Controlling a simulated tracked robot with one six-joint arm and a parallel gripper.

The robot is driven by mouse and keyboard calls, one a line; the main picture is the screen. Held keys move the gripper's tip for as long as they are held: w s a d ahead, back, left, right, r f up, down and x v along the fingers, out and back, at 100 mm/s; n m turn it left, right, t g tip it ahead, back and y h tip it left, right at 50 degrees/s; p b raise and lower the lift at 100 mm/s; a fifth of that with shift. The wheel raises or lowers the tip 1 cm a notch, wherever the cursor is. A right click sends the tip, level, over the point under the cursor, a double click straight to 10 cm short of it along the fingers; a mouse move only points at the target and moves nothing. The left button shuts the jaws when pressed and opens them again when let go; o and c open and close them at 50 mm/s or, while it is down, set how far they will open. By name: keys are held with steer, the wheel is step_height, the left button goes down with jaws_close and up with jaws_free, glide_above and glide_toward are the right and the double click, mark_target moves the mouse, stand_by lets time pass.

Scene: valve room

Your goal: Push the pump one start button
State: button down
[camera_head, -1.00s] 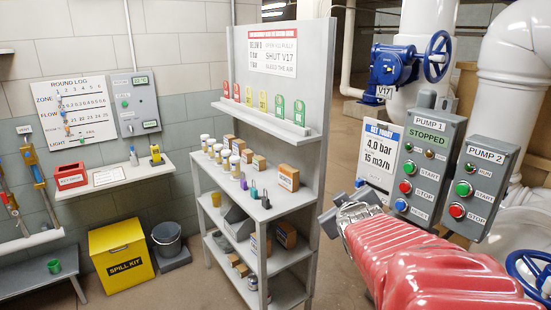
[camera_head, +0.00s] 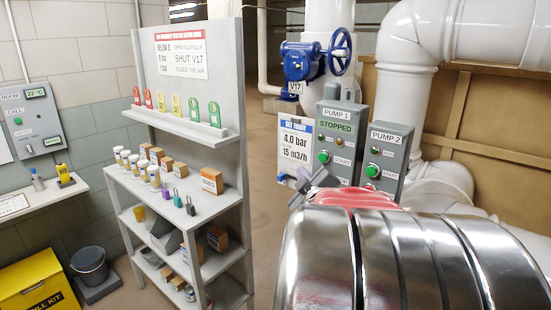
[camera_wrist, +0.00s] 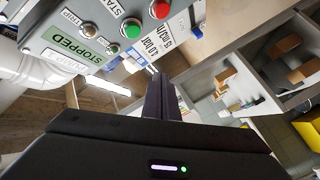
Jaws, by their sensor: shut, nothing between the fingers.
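The grey PUMP 1 box (camera_head: 346,120) stands right of centre in the head view, its display reading STOPPED (camera_head: 338,127). Its green start button (camera_head: 323,156) is visible; the lower part of the box is hidden behind my arm. My gripper (camera_head: 312,184) is below the start button in that picture. In the wrist view, the box appears turned at upper left, with the green button (camera_wrist: 133,31) and red stop button (camera_wrist: 160,9). My shut, empty fingers (camera_wrist: 158,92) point up toward the box, apart from the green button in the picture; depth is unclear.
The PUMP 2 box (camera_head: 385,160) stands close on the right, with its own green button (camera_head: 373,171). A setpoint sign (camera_head: 295,145) is left of PUMP 1. Behind are the blue V17 valve (camera_head: 315,60) and white pipes (camera_head: 415,50). A grey shelf rack (camera_head: 195,200) stands left.

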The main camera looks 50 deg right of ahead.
mark_target(321, 161)
steer(key=d, duration=0.8)
steer(key=shift+w+d, duration=0.25)
steer(key=shift+w, duration=0.1)
steer(key=shift+d, duration=0.15)
stand_by(1.8)
steer(key=shift+d, duration=0.25)
steer(key=shift+w+d, duration=0.1)
steer(key=shift+d, duration=0.35)
stand_by(0.9)
steer(key=shift+a, duration=0.9)
steer(key=shift+a, duration=0.1)
steer(key=shift+s+a, duration=0.15)
steer(key=shift+a, duration=1.05)
steer(key=shift+s+a, duration=0.15)
steer(key=shift+a, duration=1.05)
